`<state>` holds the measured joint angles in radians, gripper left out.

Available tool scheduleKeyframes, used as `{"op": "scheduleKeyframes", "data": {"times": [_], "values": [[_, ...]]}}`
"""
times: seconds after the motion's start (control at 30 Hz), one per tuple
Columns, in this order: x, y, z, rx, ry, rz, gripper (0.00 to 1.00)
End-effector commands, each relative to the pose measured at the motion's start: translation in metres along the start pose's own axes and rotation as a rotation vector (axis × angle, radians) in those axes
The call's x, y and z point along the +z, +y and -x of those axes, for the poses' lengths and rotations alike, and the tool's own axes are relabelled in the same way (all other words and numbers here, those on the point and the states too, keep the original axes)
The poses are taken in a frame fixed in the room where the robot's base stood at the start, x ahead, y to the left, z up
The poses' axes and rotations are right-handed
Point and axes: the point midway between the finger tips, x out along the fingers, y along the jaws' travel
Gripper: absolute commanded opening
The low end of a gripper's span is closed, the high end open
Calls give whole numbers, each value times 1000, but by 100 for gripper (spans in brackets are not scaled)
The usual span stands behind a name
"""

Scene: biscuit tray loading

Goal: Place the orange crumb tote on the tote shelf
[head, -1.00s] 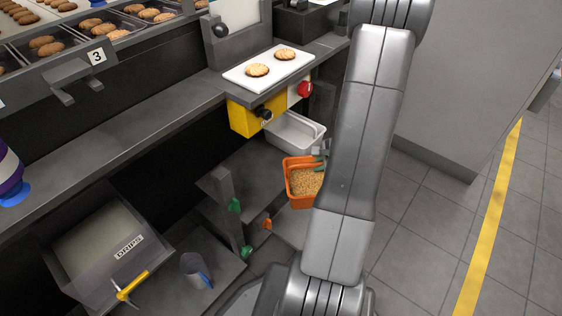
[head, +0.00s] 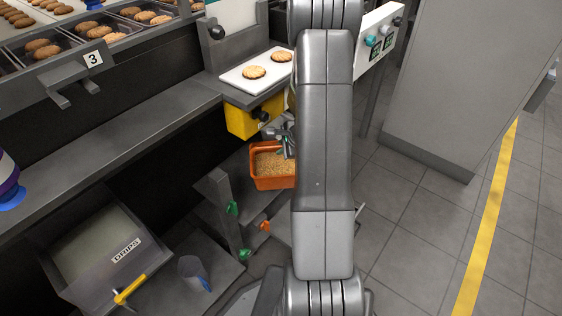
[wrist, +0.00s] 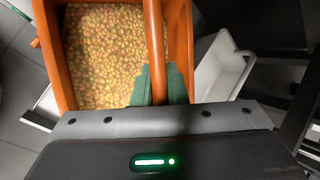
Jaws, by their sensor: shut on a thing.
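The orange crumb tote (head: 271,183) is full of small tan crumbs and hangs below the counter, partly hidden behind my arm in the head view. In the wrist view the tote (wrist: 180,45) fills the upper left, with its orange handle bar running between the green fingers. My gripper (wrist: 158,85) is shut on that bar; it also shows in part in the head view (head: 284,135). A low grey shelf with upright posts (head: 222,203) and green and orange clips stands at lower left of the tote. I cannot tell whether this is the tote shelf.
A grey-white bin (wrist: 222,65) is right of the tote in the wrist view. A yellow box (head: 247,120) hangs under the counter (head: 140,125). A DRIPS bin (head: 100,250) and a grey cup (head: 192,272) stand at lower left.

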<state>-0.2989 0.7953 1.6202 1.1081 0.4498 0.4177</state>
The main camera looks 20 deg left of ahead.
Motion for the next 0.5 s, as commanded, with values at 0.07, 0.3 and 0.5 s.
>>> {"op": "scheduleKeyframes", "data": {"times": [0.07, 0.3, 0.5], "values": [[-3, 5, -7, 0, 1, -3, 0], [-6, 9, -13, 0, 1, -2, 0], [-9, 15, -22, 0, 1, -2, 0]]}}
